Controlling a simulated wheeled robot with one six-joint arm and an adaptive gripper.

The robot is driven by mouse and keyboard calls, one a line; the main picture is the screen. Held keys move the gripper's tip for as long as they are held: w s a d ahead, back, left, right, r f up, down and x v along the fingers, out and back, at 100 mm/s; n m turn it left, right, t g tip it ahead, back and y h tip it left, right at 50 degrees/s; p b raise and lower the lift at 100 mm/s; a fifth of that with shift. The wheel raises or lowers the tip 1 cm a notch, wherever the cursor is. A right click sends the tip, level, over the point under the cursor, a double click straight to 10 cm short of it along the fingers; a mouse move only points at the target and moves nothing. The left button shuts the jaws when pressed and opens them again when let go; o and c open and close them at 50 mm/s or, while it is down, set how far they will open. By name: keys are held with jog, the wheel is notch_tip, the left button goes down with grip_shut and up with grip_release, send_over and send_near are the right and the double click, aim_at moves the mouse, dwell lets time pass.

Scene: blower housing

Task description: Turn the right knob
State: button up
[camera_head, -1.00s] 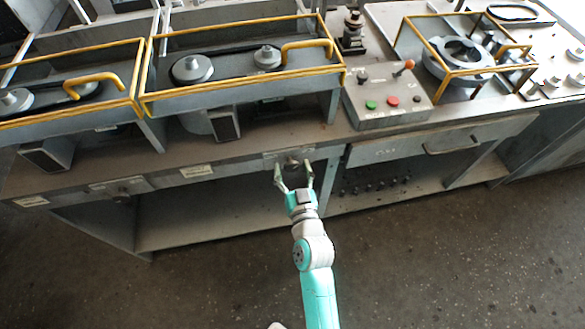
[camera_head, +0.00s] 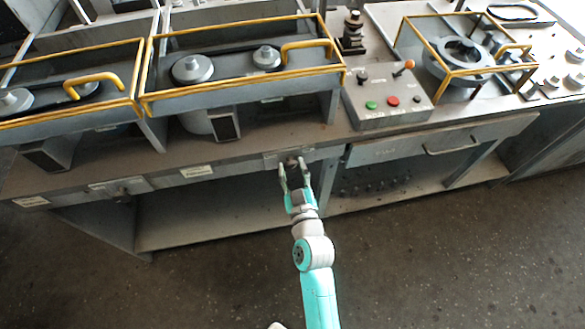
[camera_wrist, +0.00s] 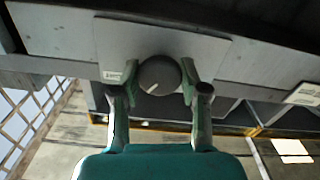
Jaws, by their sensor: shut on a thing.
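The right knob (camera_wrist: 160,76) is a dark round knob with a pale pointer line, on a grey plate (camera_wrist: 115,40) on the bench's front edge. In the wrist view the pointer slants up to the right. My gripper (camera_wrist: 160,82) has one finger on each side of the knob and is shut on it. In the head view my gripper (camera_head: 293,167) reaches up to the plate (camera_head: 270,160), and its fingers partly hide the knob (camera_head: 292,161). A second knob (camera_head: 123,191) sits on another plate farther left along the edge.
A control box (camera_head: 388,100) with green and red buttons and an orange-tipped lever stands on the bench above right. Yellow-railed frames (camera_head: 243,98) hold pulleys at left. A drawer (camera_head: 430,142) is to the right. The floor in front is clear.

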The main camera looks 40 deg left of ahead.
jog(key=n, duration=0.5)
jog(key=shift+n, duration=0.7)
jog(key=o, duration=1.1)
jog(key=shift+o, duration=0.2)
jog(key=shift+d, duration=0.1)
jog(key=v, duration=1.2)
